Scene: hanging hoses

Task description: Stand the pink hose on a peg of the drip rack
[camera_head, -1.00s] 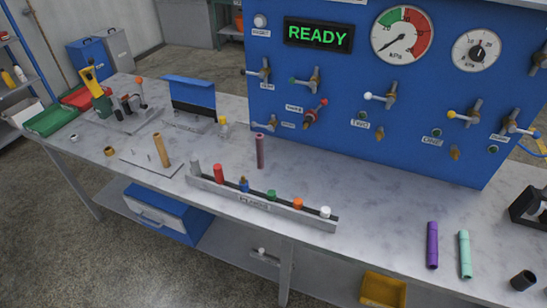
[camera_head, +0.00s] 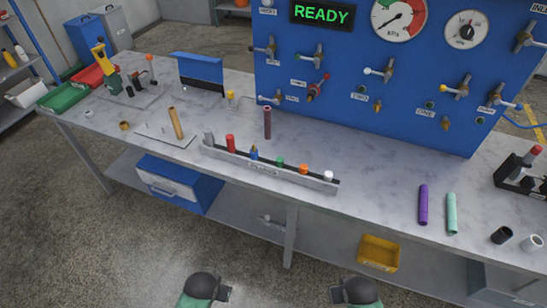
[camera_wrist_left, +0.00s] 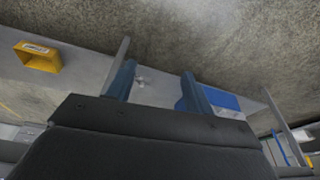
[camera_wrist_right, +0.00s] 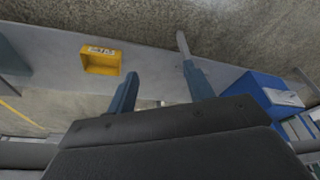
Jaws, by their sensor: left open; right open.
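A dusky pink hose (camera_head: 267,122) stands upright on the bench behind the long grey rack, close to the blue panel. A flat plate (camera_head: 152,130) with small pegs lies left of it, and a tan hose (camera_head: 176,123) stands on it; this looks like the drip rack, but I read no label. My left gripper (camera_head: 225,293) and my right gripper (camera_head: 336,294) are low in front of the bench, far from the hose. Both are empty, with fingers apart in the left wrist view (camera_wrist_left: 157,80) and the right wrist view (camera_wrist_right: 161,80).
The long grey rack (camera_head: 240,163) with several coloured caps stands before the pink hose. Purple (camera_head: 423,205) and mint (camera_head: 451,213) tubes lie at right. Valve handles (camera_head: 313,88) project from the blue panel (camera_head: 345,125). A yellow bin (camera_head: 378,253) is on the lower shelf.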

